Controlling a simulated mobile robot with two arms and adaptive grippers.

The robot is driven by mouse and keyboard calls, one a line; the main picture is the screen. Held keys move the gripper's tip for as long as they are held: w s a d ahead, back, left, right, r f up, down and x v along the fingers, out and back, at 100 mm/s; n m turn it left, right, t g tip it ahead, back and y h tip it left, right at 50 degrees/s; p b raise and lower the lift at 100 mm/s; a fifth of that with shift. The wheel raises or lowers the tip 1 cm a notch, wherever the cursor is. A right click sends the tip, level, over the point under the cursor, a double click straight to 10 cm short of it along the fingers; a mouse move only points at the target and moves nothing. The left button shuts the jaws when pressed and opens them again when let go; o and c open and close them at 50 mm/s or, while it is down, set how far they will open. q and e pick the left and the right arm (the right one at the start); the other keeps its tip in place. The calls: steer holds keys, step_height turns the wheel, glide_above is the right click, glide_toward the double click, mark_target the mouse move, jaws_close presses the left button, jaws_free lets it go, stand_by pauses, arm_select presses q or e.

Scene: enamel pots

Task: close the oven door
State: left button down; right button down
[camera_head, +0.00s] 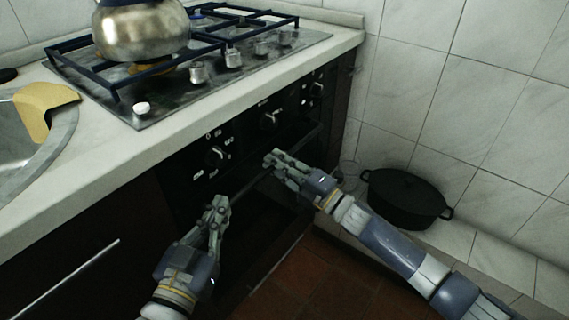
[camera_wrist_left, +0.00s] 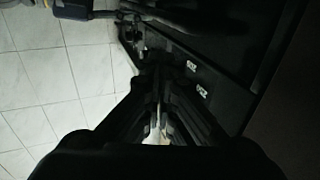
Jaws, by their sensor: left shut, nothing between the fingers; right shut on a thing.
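The black oven (camera_head: 262,122) is built in under the counter, with its control knobs along the top. Its dark door (camera_head: 262,228) lies below; it is too dark to tell how far open it is. The thin door handle (camera_head: 247,187) runs across its upper edge. My right gripper (camera_head: 270,160) is shut on the handle, its arm coming in from the lower right. My left gripper (camera_head: 219,202) is shut and empty near the handle's left end; I cannot tell whether it touches. The left wrist view shows its closed fingers (camera_wrist_left: 158,98) against dark surfaces.
A kettle (camera_head: 143,32) stands on the gas hob (camera_head: 165,85) above. A black lidded pot (camera_head: 405,198) sits at the right by the tiled wall (camera_head: 455,95). A sink (camera_head: 62,128) with a yellow cloth-like piece (camera_head: 42,102) is at the left. Red floor tiles (camera_head: 315,270) show below.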

steer(key=shift+a, duration=0.1)
arm_select(q)
steer(key=shift+f, duration=0.6)
arm_select(e)
steer(key=shift+w, duration=0.1)
steer(key=shift+a, duration=0.1)
steer(key=c, duration=1.6)
jaws_free()
arm_select(q)
steer(key=shift+a, duration=0.1)
arm_select(e)
steer(key=v, duration=1.2)
steer(key=shift+a, duration=0.1)
